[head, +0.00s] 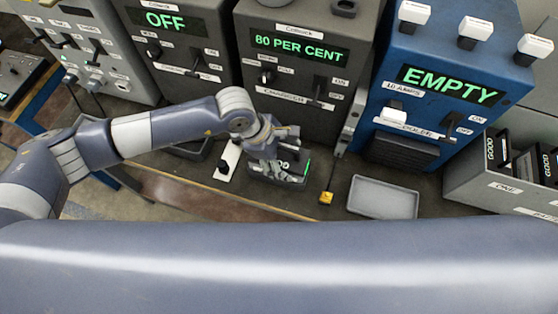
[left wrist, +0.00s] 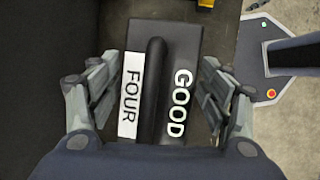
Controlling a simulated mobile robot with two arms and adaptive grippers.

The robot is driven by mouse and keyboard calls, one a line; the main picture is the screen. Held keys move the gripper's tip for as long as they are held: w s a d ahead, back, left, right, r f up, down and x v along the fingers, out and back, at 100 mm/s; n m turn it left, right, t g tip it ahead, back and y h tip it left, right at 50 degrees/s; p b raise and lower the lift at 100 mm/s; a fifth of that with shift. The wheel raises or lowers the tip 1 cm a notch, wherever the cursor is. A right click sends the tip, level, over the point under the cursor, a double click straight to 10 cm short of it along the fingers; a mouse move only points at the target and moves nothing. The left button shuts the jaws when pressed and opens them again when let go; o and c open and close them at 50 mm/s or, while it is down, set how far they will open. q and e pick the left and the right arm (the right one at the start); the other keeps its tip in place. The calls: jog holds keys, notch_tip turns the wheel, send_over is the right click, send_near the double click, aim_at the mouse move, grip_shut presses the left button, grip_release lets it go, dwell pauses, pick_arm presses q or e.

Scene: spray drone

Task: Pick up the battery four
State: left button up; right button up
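Battery four (left wrist: 185,50) is a dark block with a black bar handle along its middle, a white label reading FOUR and white letters reading GOOD. It fills the middle of the left wrist view. My left gripper (left wrist: 160,100) is above it, with one finger on each side of the block. The fingers look spread and close to its sides; firm contact does not show. In the head view my left gripper (head: 279,170) is low in front of the charger reading 80 PER CENT (head: 300,50) and hides most of the battery. My right gripper is out of view.
A blue charger reading EMPTY (head: 450,85) and a dark one reading OFF (head: 175,20) flank the middle charger. An empty grey tray (head: 384,197) lies right of the gripper. A yellow-ended item (head: 326,198) lies between. A battery rack (head: 500,190) stands at right.

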pick_arm(q)
grip_shut()
jog(key=shift+w+d+r, duration=0.1)
jog(key=shift+r, duration=0.1)
jog(key=shift+w+r+p, duration=0.1)
jog(key=shift+r+p, duration=0.2)
jog(key=shift+r, duration=0.15)
notch_tip(320, 180, up, 9)
jog(key=p, duration=0.4)
jog(key=shift+a+f+b, duration=0.1)
jog(key=shift+a+b, duration=0.2)
jog(key=shift+a, duration=0.2)
jog(key=s+a+r+m+g+y+b, duration=0.1)
jog(key=a+r+m+g+b, duration=0.1)
jog(key=a+m+b, duration=0.2)
jog(key=s+a+r+m+g+y+b, duration=0.2)
jog(key=a+m+b, duration=0.2)
jog(key=a+m, duration=0.6)
jog(key=shift+s+a+r+m+g, duration=0.2)
jog(key=shift+a+m+g, duration=0.15)
jog(key=shift+a, duration=2.7)
jog(key=shift+f, duration=0.1)
